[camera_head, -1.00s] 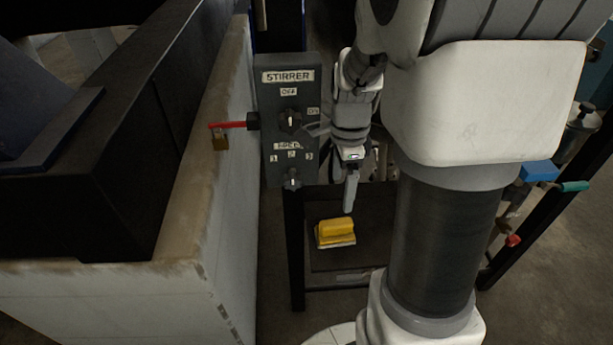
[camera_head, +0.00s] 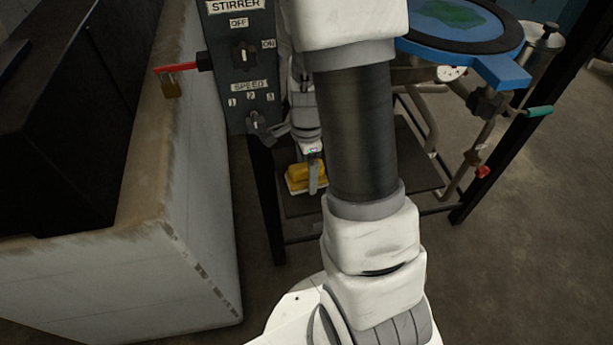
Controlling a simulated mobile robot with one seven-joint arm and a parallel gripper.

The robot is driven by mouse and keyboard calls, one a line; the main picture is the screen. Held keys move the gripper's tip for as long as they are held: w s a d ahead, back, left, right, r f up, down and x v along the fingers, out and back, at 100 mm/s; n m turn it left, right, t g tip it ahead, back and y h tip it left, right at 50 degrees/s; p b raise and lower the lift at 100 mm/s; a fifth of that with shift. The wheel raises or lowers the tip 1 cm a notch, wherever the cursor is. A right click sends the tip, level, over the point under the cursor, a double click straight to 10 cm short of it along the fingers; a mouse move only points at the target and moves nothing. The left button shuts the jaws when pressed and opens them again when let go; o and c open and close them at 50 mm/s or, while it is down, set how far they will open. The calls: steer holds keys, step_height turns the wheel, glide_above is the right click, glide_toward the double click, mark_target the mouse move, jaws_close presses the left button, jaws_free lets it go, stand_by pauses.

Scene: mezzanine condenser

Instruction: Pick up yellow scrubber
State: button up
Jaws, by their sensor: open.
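The yellow scrubber (camera_head: 300,178) has a yellow body on a paler base. It sits on a dark shelf (camera_head: 409,174) low in the metal frame, in the middle of the head view. My gripper (camera_head: 312,182) is just at the scrubber, and one finger covers part of its right side in the picture. The gripper is open. The other finger cannot be made out clearly, and I cannot tell whether the gripper touches the scrubber.
A grey stirrer control box (camera_head: 237,75) with knobs stands left of my arm, beside a red lever (camera_head: 181,68) with a padlock. A white-sided block (camera_head: 190,215) fills the left. A blue-rimmed round vessel (camera_head: 490,62), pipes and a green-handled valve (camera_head: 538,112) are at right.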

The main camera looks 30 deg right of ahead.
mark_target(307, 165)
steer(key=shift+f, duration=0.35)
steer(key=shift+c, duration=0.3)
steer(key=c, duration=1.2)
steer(key=shift+r, duration=0.1)
steer(key=shift+c, duration=0.3)
step_height(307, 165, up, 10)
steer(key=p, duration=0.2)
steer(key=shift+p, duration=0.35)
